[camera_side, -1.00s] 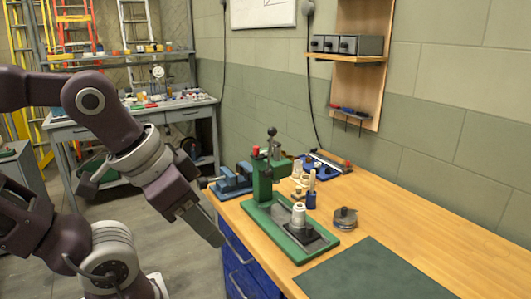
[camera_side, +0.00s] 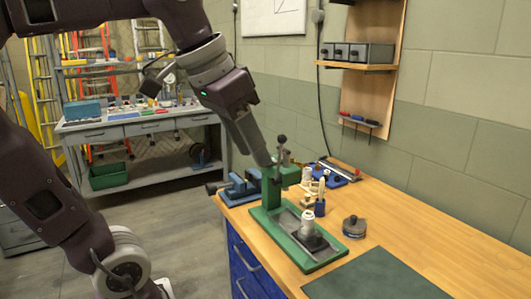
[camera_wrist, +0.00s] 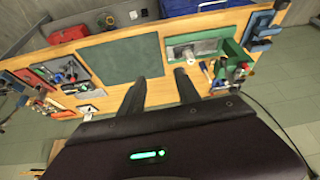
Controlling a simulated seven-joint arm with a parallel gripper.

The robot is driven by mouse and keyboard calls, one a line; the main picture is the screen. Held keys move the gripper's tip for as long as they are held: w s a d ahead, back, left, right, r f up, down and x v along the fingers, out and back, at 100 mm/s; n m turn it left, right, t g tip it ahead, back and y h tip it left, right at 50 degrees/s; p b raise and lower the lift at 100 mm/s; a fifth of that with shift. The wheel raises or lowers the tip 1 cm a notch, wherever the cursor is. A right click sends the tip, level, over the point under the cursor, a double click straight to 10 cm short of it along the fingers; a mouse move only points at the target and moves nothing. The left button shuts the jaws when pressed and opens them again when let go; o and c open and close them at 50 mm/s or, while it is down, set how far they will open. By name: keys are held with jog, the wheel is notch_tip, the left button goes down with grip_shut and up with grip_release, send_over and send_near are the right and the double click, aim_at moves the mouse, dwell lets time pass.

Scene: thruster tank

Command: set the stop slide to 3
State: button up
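A green press (camera_side: 272,190) stands on the bench, with a black-knobbed lever on top. A white cylinder (camera_side: 307,222) sits on the dark block of its green base. In the wrist view the press (camera_wrist: 232,60) is at the right, past the fingers. I cannot make out a stop slide or its numbers for certain; a narrow rail with a red end (camera_side: 342,170) lies behind the press. My gripper (camera_side: 266,163) is beside the top of the press, pointing down, and hides part of it. In the wrist view my gripper (camera_wrist: 161,80) has its fingers apart with nothing between them.
A blue vise (camera_side: 240,186) is at the bench's left end. A blue holder with upright handles (camera_side: 319,207) and a round dark tin (camera_side: 354,227) stand right of the press. A dark green mat (camera_side: 378,277) lies in front.

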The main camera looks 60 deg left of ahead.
jog(key=w+a+r, duration=0.1)
jog(key=w+a, duration=0.7)
jog(key=w, duration=0.1)
jog(key=w+a+f+n+g, duration=0.15)
jog(key=w+a, duration=0.25)
jog(key=a, duration=0.7)
jog(key=w+a+f+n+t, duration=0.1)
jog(key=w+a+f, duration=0.25)
jog(key=a, duration=0.65)
jog(key=shift+m+g+y, duration=0.25)
jog(key=shift+y, duration=0.05)
jog(key=x, duration=0.7)
jog(key=s+x, duration=0.1)
jog(key=x, duration=0.3)
jog(key=shift+f, duration=0.2)
jog(key=shift+w+a+f, duration=0.1)
jog(key=shift+w+f, duration=0.15)
jog(key=shift+f, duration=0.15)
grip_shut()
